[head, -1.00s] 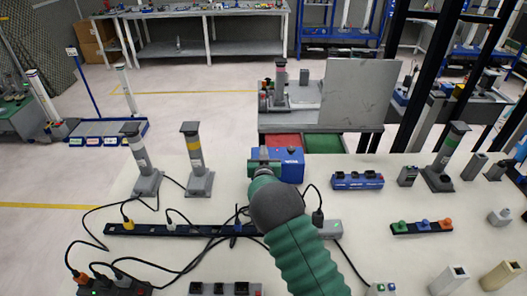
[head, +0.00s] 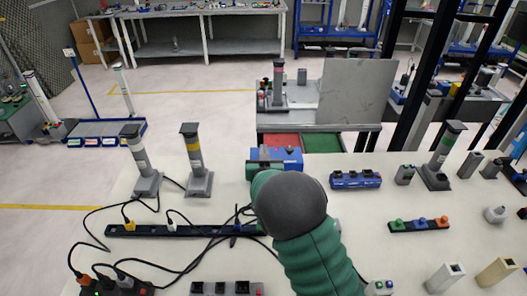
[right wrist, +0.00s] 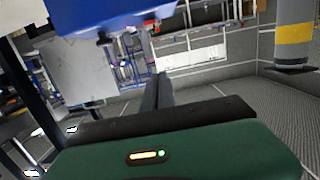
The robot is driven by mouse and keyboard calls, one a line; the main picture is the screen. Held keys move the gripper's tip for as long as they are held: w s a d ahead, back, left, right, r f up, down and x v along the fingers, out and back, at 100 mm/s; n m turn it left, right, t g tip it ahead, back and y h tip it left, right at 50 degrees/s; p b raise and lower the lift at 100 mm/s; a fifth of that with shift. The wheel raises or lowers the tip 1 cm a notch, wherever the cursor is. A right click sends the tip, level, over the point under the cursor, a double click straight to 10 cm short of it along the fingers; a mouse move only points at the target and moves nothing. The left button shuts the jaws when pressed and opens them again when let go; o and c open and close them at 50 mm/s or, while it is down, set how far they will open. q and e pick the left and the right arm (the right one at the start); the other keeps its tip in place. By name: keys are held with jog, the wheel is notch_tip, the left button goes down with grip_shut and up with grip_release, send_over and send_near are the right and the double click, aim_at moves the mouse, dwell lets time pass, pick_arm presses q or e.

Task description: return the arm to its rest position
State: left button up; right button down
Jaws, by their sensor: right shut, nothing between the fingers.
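My right arm, green with a dark grey joint, reaches in from the bottom of the head view over the white table (head: 110,265). My right gripper (head: 263,155) is at its far end, beside the blue box (head: 291,156) and partly covering it. In the right wrist view the dark fingers (right wrist: 157,92) are together with nothing between them. The underside of the blue box (right wrist: 110,14) shows at the top of that view; whether the gripper touches it I cannot tell. My left gripper is not in view.
Signal posts stand left (head: 145,165), near left (head: 194,160) and right (head: 440,155). A dark power strip (head: 140,230) with loose cables lies at left. A blue socket block (head: 355,180) and a button strip (head: 419,224) lie right of my arm. A grey panel (head: 358,92) stands behind.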

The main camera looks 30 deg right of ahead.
jog(key=shift+a, duration=0.25)
jog(key=s+a+f+n+g+y+p, duration=0.1)
jog(key=s+a+g, duration=0.3)
jog(key=s, duration=0.7)
jog(key=s+a+f+n+g+y, duration=0.2)
jog(key=s+a+f+g+y, duration=0.1)
jog(key=s, duration=0.8)
jog(key=s+a+f+n+g+y+p, duration=0.1)
jog(key=s+a+f+n+g+y, duration=0.1)
jog(key=s, duration=0.8)
jog(key=a+f+g+y, duration=0.1)
jog(key=a+f+g, duration=0.1)
jog(key=a+g, duration=0.1)
jog(key=shift+s+a+f+p, duration=0.2)
jog(key=shift+s+a+p, duration=0.2)
jog(key=shift+a, duration=0.3)
